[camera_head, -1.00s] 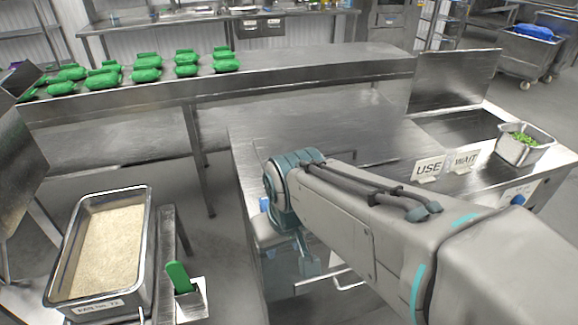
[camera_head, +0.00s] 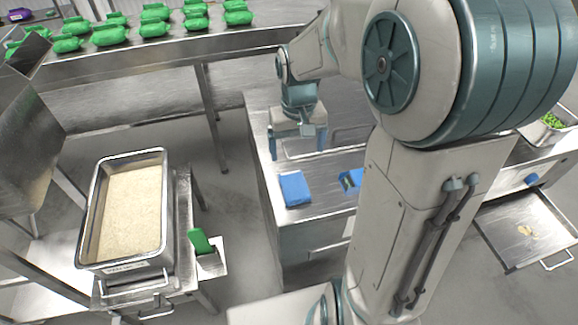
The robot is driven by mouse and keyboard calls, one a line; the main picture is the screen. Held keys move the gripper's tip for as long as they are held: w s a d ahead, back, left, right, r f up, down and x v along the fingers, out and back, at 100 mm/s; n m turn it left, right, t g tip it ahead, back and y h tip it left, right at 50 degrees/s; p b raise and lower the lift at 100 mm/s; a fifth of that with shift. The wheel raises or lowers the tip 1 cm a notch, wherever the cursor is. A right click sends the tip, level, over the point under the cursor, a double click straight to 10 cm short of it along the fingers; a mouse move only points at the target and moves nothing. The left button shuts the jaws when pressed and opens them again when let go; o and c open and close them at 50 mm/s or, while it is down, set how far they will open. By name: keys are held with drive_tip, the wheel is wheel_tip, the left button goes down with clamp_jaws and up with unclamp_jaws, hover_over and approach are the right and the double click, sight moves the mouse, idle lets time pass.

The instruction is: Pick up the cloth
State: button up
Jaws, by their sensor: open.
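A blue folded cloth (camera_head: 295,189) lies flat near the front left corner of the steel worktop (camera_head: 262,150). A second blue item with some yellow and dark on it (camera_head: 350,181) lies to its right, partly hidden by my arm; I cannot tell exactly what it is. My gripper (camera_head: 298,150) points down over the worktop, behind the cloth in the picture. Its two fingers are spread apart with nothing between them. A clear gap shows between the fingers and the cloth.
A steel pan of rice (camera_head: 130,215) stands at the left, with a green-handled tool (camera_head: 199,241) beside it. Green packs (camera_head: 110,37) line the back table. An open drawer (camera_head: 510,245) holds a small yellowish thing at the lower right. A container of green bits (camera_head: 551,122) is at the right.

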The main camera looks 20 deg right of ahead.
hover_over(294, 184)
drive_tip(key=f, duration=0.8)
drive_tip(key=shift+s+d+f, duration=0.1)
drive_tip(key=shift+s+f, duration=0.2)
drive_tip(key=shift+f, duration=0.1)
drive_tip(key=shift+w+f+p, duration=0.2)
drive_tip(key=shift+f+p, duration=0.3)
drive_tip(key=shift+f, duration=2)
drive_tip(key=shift+c, duration=0.3)
drive_tip(key=c, duration=1)
